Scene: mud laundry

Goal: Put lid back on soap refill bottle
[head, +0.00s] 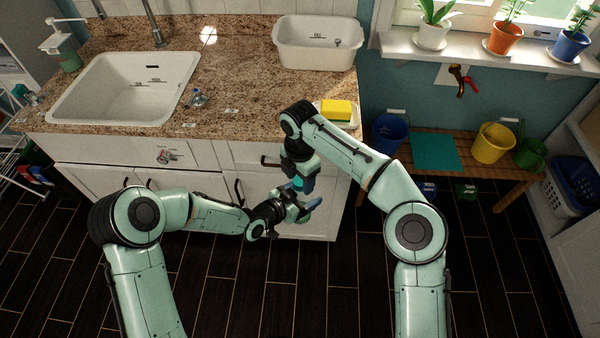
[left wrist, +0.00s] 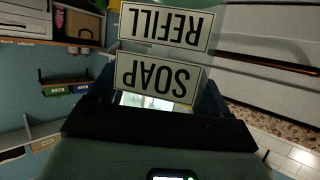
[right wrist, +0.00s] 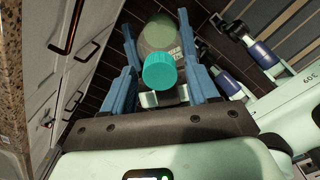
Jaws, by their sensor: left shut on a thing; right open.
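The soap refill bottle (right wrist: 160,38) is a greenish see-through bottle. Its white labels reading "SOAP" and "REFILL" (left wrist: 160,76) appear upside down in the left wrist view. My left gripper (head: 296,210) is shut on the bottle, in front of the cabinets and below counter height. The teal lid (right wrist: 165,73) is at the bottle's top in the right wrist view; whether it is seated on the neck I cannot tell. My right gripper (right wrist: 158,32) is open, its blue fingers on either side of the lid and bottle top. In the head view the grippers largely hide the bottle.
The granite counter (head: 230,95) holds a sink (head: 75,100), a white basin (head: 315,60) and a yellow sponge (head: 336,110) on a dish. White cabinets (head: 210,185) stand behind my grippers. A wooden bench (head: 480,165) with buckets is at right. The dark floor in front is clear.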

